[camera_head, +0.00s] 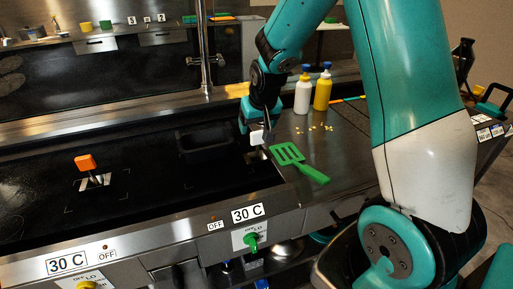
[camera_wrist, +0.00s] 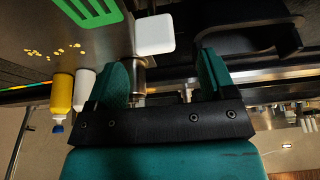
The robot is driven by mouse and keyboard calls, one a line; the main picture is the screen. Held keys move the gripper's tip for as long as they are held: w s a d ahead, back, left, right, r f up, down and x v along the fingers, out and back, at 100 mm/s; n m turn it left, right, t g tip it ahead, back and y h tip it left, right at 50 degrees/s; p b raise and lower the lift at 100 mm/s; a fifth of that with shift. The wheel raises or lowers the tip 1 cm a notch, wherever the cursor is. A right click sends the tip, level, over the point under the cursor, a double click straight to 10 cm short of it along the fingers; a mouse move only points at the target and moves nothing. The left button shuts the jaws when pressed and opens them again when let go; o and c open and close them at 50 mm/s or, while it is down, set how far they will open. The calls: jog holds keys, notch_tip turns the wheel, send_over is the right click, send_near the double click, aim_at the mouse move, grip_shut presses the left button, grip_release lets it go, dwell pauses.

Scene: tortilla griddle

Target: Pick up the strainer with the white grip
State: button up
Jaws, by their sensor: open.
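The white grip (camera_head: 257,138) is a small pale block near the right edge of the dark griddle. In the wrist view the white grip (camera_wrist: 154,35) shows as a rounded square just beyond the finger ends. A short metal part (camera_wrist: 138,72) shows beside it, and I cannot make out the rest of the strainer. My gripper (camera_head: 259,119) is above and close around the grip in the head view. In the wrist view my gripper (camera_wrist: 162,72) has its two teal fingers wide apart with nothing clasped. I cannot tell whether a finger touches the grip.
A green slotted spatula (camera_head: 300,163) lies on the steel counter to the right. White (camera_head: 302,95) and yellow (camera_head: 322,92) bottles stand behind it, near scattered yellow bits (camera_head: 318,128). A black tray (camera_head: 205,142) is left of my gripper. An orange-handled tool (camera_head: 86,162) stands farther left.

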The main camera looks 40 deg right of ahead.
aim_at(257, 131)
jog(key=shift+s+p+x, duration=0.2)
jog(key=shift+p+x, duration=0.45)
jog(key=shift+x, duration=2.3)
jog(key=shift+d, duration=0.15)
jog(key=c, duration=1)
